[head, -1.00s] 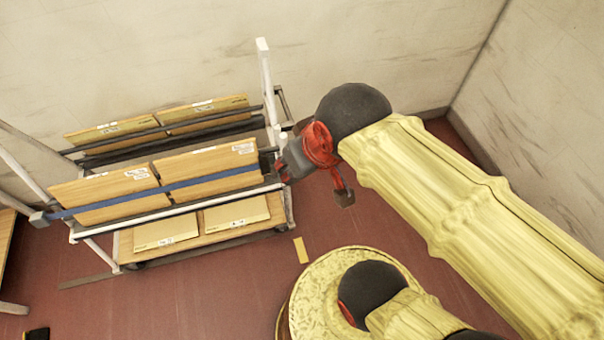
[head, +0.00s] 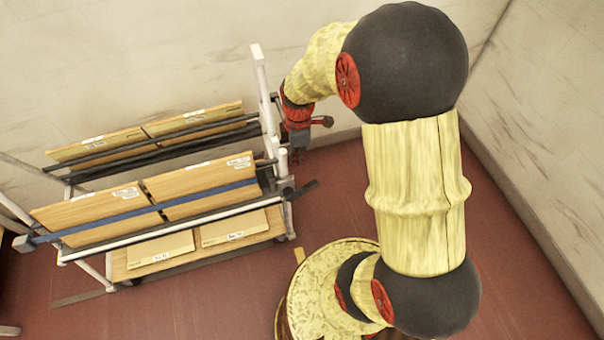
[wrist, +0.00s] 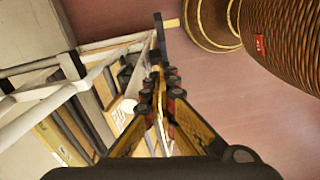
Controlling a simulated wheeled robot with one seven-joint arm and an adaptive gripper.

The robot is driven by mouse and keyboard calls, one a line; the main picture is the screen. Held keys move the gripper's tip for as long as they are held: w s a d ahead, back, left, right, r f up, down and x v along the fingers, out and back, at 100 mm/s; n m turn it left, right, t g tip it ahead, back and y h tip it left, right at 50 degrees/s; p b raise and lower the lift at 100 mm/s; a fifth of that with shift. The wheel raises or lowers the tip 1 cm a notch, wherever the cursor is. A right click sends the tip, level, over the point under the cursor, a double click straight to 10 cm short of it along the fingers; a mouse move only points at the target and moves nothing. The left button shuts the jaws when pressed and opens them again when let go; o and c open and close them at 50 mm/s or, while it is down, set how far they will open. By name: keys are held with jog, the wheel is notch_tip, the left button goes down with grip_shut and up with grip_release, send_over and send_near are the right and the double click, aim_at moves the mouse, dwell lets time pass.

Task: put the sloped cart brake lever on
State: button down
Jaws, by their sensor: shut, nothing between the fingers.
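The sloped cart (head: 157,217) stands at the left in the head view, a white frame carrying tilted wooden boards. A dark lever (head: 302,191) sticks out at its right end, slanting up to the right. In the wrist view a dark bar just beyond the fingertips looks like this lever (wrist: 160,36). My gripper (head: 297,156) is beside the cart's right upright, above the lever in the picture. In the wrist view its fingertips (wrist: 160,76) are together with nothing between them. Whether they touch the lever I cannot tell.
Boards (head: 92,211) lean on the cart behind a blue bar (head: 140,212). The white upright (head: 265,95) stands close to my gripper. Pale walls (head: 150,50) close in behind and to the right. Red floor (head: 530,260) is free at the right.

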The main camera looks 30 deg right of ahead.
jog(key=shift+n, duration=0.8)
jog(key=f+b, duration=0.1)
jog(key=f, duration=0.3)
jog(key=d+f+b, duration=0.1)
jog(key=f, duration=0.4)
jog(key=f+b, duration=0.2)
jog(key=f, duration=0.2)
jog(key=shift+s+d+f, duration=0.15)
jog(key=shift+s+d, duration=0.2)
jog(key=shift+d, duration=0.05)
jog(key=shift+s+d+f, duration=0.15)
jog(key=shift+d+f, duration=0.1)
jog(key=shift+d, duration=0.2)
jog(key=shift+s+d+f, duration=0.25)
jog(key=shift+d+f, duration=0.3)
jog(key=shift+d, duration=0.15)
jog(key=d+f+b, duration=0.3)
jog(key=f+b, duration=0.1)
jog(key=f, duration=0.6)
jog(key=shift+s+d, duration=0.3)
jog(key=shift+s, duration=0.15)
jog(key=shift+f, duration=0.1)
